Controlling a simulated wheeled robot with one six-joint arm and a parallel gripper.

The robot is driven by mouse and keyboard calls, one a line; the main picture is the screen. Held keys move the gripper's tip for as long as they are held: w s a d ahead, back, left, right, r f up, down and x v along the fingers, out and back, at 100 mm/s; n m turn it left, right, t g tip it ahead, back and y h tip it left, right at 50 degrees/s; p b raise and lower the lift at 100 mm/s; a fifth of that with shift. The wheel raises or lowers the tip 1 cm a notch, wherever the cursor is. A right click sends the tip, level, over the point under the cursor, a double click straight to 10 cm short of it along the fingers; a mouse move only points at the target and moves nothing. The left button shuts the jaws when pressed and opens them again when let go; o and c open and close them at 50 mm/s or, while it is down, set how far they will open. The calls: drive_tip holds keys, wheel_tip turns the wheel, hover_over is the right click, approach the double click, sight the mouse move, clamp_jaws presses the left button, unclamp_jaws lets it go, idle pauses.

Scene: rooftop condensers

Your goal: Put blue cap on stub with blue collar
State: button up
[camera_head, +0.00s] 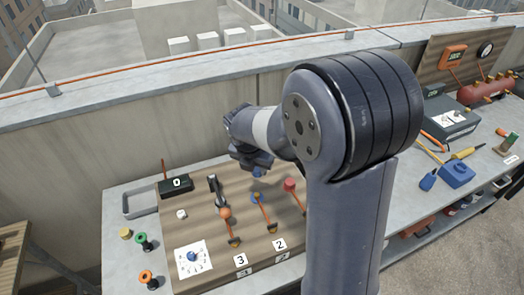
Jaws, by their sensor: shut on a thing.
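My gripper (254,160) hangs over the wooden board, shut on a small blue cap (258,172) that shows just below its jaws. The fingers are dark and partly hidden by my own wrist. Below the cap, a blue collar (257,198) shows on the board, at the upper end of an orange-handled fitting. The cap appears above the collar and apart from it. The stub itself is too small and covered to make out clearly.
Green (142,240) and orange (148,279) spool-like pieces stand at left. A grey tray (141,205) lies behind.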

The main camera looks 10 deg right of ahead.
sight(257, 193)
drive_tip(key=shift+s+a+f, duration=0.2)
drive_tip(key=shift+s, duration=0.45)
drive_tip(key=shift+s+a+f, duration=0.15)
drive_tip(key=shift+s, duration=0.45)
drive_tip(key=shift+f+b, duration=2.45)
drive_tip(key=shift+b, duration=0.15)
drive_tip(key=shift+f+b, duration=0.55)
drive_tip(key=shift+f, duration=0.75)
drive_tip(key=o, duration=1)
drive_tip(key=shift+r, duration=0.1)
drive_tip(key=v, duration=1)
drive_tip(key=shift+r+p, duration=0.25)
drive_tip(key=shift+p, duration=0.1)
